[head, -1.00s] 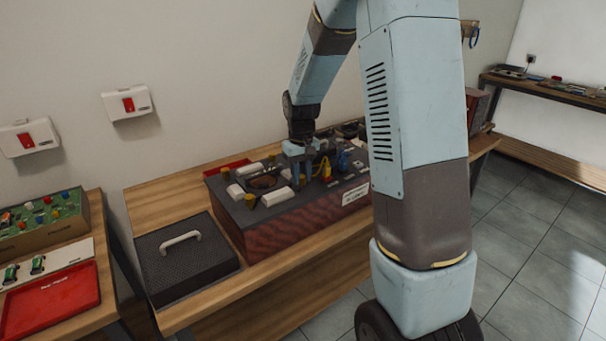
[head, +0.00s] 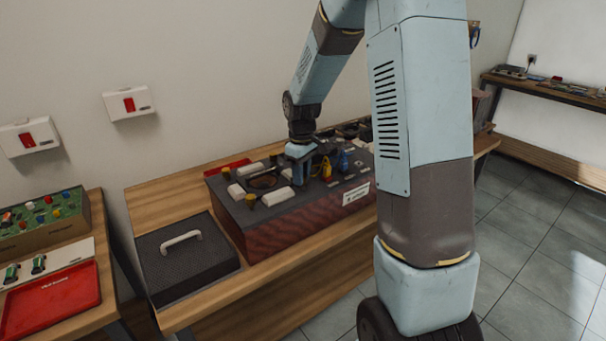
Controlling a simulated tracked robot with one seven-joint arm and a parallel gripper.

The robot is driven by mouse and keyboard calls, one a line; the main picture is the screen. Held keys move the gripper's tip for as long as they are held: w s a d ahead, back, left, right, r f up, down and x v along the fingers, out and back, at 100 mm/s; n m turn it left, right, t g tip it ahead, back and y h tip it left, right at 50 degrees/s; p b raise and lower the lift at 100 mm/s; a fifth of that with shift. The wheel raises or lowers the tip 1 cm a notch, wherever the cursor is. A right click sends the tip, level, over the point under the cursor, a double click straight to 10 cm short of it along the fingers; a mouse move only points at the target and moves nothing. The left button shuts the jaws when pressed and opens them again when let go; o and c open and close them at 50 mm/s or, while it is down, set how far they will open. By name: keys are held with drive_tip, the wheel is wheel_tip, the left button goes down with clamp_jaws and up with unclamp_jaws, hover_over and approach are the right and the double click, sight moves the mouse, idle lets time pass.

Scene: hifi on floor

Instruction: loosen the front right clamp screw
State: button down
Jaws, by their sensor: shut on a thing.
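My gripper (head: 299,172) points down at the right side of the round opening (head: 263,181) in the top of the dark bench unit (head: 300,224). Yellow clamp screws stand around that opening: the front left one (head: 250,200), the back left one (head: 226,173) and the back right one (head: 273,159). The gripper is shut at the front right corner, on the front right clamp screw, which its fingers hide. White blocks (head: 277,197) lie between the screws.
A yellow part (head: 326,168) and a blue part (head: 343,161) stand close right of the gripper. A dark lid with a handle (head: 182,239) lies left of the unit. A red tray (head: 52,299) is on the left bench.

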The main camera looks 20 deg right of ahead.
drive_tip(key=shift+w+d+r, duration=0.1)
drive_tip(key=shift+w, duration=0.05)
drive_tip(key=c, duration=0.9)
unclamp_jaws()
wheel_tip(320, 180, up, 14)
drive_tip(key=shift+f, duration=0.25)
drive_tip(key=s+r+m+t, duration=0.2)
drive_tip(key=s, duration=0.7)
drive_tip(key=s+r+m+t, duration=0.1)
drive_tip(key=s+r+m, duration=0.2)
drive_tip(key=s, duration=0.7)
drive_tip(key=s+r+m+t, duration=0.2)
drive_tip(key=s, duration=0.8)
drive_tip(key=shift+d+r+m+t, duration=0.2)
drive_tip(key=shift+r+m+t, duration=0.1)
